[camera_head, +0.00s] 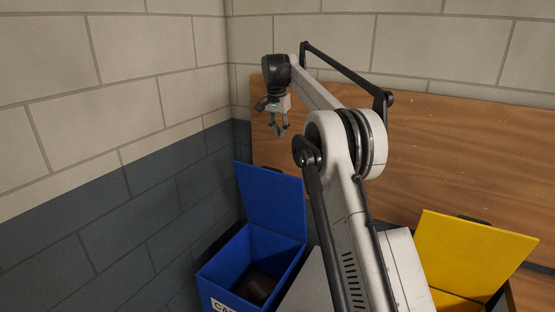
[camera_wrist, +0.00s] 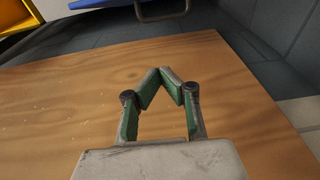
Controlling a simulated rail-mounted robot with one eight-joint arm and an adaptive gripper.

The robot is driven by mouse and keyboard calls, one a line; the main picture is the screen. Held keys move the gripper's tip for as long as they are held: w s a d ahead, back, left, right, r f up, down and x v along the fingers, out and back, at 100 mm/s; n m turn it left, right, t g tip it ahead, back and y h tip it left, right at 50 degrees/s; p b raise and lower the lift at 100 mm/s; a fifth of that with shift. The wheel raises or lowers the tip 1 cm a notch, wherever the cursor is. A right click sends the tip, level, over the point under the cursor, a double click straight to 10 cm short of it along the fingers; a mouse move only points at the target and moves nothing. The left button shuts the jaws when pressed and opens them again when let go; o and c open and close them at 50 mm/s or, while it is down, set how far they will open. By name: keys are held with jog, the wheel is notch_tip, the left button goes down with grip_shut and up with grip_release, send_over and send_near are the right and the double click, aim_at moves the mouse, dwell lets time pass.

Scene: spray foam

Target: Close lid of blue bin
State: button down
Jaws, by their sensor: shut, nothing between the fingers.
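The blue bin (camera_head: 222,268) stands at the lower middle of the head view, in the wall corner. Its blue lid (camera_head: 270,198) is raised upright at the back, so the bin is open. A dark brown object lies inside. My gripper (camera_head: 281,134) hangs above and behind the raised lid, apart from it, in front of the wooden board. In the wrist view my gripper (camera_wrist: 162,73) has its green-padded fingertips together with nothing between them. A blue edge, likely the lid (camera_wrist: 92,3), shows at the top, cut off by the frame.
The wooden board (camera_head: 455,150) leans along the back wall and fills much of the wrist view. A yellow bin with its lid (camera_head: 468,258) raised is at the lower right. The dark-painted block wall (camera_head: 125,225) bounds the left side. My arm hides the space between the bins.

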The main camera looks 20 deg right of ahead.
notch_tip(320, 180, down, 12)
jog(key=a+p, duration=0.1)
jog(key=shift+s+f, duration=0.15)
jog(key=shift+s, duration=0.05)
dwell(0.6)
jog(key=shift+f, duration=0.1)
dwell(0.3)
